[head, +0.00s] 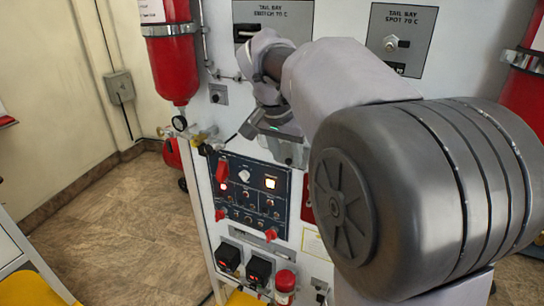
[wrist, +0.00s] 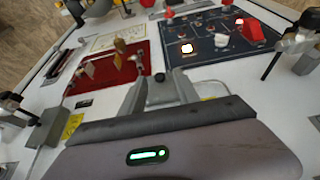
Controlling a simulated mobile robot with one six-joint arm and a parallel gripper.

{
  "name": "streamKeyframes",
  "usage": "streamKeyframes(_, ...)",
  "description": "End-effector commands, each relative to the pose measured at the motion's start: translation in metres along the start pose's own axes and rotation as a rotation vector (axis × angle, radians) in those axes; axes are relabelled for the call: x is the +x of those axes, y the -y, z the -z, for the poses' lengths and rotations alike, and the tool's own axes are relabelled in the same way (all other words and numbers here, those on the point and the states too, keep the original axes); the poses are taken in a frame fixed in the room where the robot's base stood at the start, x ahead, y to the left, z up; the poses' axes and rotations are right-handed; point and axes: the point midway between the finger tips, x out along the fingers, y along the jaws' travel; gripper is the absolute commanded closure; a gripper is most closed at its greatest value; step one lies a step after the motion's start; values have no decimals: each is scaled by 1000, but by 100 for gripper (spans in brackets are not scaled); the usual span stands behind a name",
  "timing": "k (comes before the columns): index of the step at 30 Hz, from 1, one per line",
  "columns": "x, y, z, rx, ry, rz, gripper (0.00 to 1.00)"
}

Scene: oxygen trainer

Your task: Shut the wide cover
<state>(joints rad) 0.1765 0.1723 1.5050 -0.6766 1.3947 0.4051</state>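A red cover (head: 222,170) stands out from the upper left of the dark switch panel (head: 250,205). It looks raised, and it is the largest red cover on that panel, so it appears to be the wide one. In the wrist view the red cover (wrist: 250,32) is at the upper right, beside a white knob. My gripper (wrist: 160,85) is open and empty, its two fingers apart over the white surface, clear of the cover. In the head view my gripper (head: 268,128) is above the panel; its fingertips are hard to make out.
Smaller red covers (head: 271,235) sit low on the panel. A red plate (wrist: 105,68) with brass parts lies left of my fingers. Black boxes (head: 259,269) project below. A red cylinder (head: 174,55) hangs at left.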

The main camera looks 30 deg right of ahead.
Motion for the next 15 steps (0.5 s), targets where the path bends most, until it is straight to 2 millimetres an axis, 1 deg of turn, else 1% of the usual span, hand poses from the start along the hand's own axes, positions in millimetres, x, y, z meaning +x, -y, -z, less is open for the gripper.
streamKeyframes(1, 4, 0, 0, 1, 0, 0, 62)
streamKeyframes(3, 6, 0, 0, 0, 0, 0, 62)
streamKeyframes(9, 5, 0, 1, 0, -1, 0, 62)
streamKeyframes(11, 5, 0, 0, 0, 0, 0, 72)
streamKeyframes(15, 5, 0, 0, 0, 0, 0, 100)
